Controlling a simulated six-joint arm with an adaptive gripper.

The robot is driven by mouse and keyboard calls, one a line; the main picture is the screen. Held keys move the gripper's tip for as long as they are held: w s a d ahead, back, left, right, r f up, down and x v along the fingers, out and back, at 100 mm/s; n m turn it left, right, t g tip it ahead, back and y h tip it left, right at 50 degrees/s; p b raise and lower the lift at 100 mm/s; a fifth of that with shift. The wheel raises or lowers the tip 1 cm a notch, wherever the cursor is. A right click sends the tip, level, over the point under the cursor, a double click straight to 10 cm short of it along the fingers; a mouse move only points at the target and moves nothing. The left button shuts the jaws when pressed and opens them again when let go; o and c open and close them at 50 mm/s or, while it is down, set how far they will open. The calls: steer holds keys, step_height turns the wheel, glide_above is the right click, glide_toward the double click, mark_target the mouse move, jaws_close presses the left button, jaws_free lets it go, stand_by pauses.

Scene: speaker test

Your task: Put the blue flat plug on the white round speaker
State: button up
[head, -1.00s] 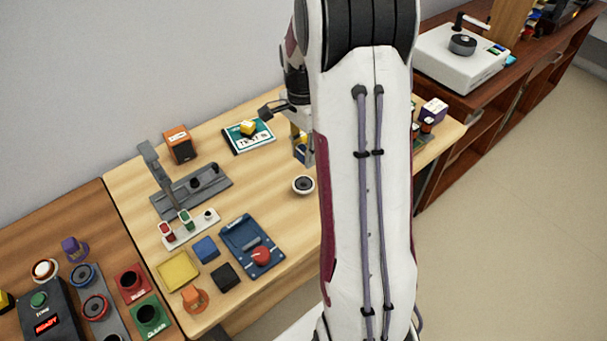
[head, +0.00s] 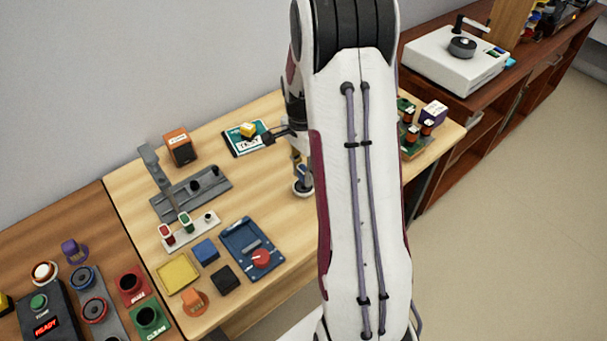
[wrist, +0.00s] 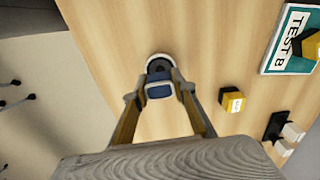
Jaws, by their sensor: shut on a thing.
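The white round speaker (head: 302,190), with a dark centre, stands on the light wooden table. In the wrist view its rim (wrist: 158,58) shows just beyond the plug. The blue flat plug (wrist: 159,90) is between the fingertips of my gripper (wrist: 160,88), which is shut on it. In the head view my gripper (head: 302,168) is at the speaker, with the plug over or against it. I cannot tell whether the plug touches the speaker. My arm hides part of the table to the right.
A teal TEST book (head: 246,140) with a yellow block (head: 248,130) lies behind. An orange box (head: 179,150), a grey stand (head: 192,194) and a blue tray (head: 235,236) with a red knob (head: 260,259) are to the left.

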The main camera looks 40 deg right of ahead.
mark_target(303, 168)
steer(key=shift+f, duration=0.7)
steer(key=shift+f, duration=0.2)
steer(key=o, duration=0.9)
steer(key=shift+r, duration=0.1)
step_height(303, 168, up, 12)
steer(key=shift+w+r, duration=0.1)
steer(key=shift+a, duration=0.1)
stand_by(0.4)
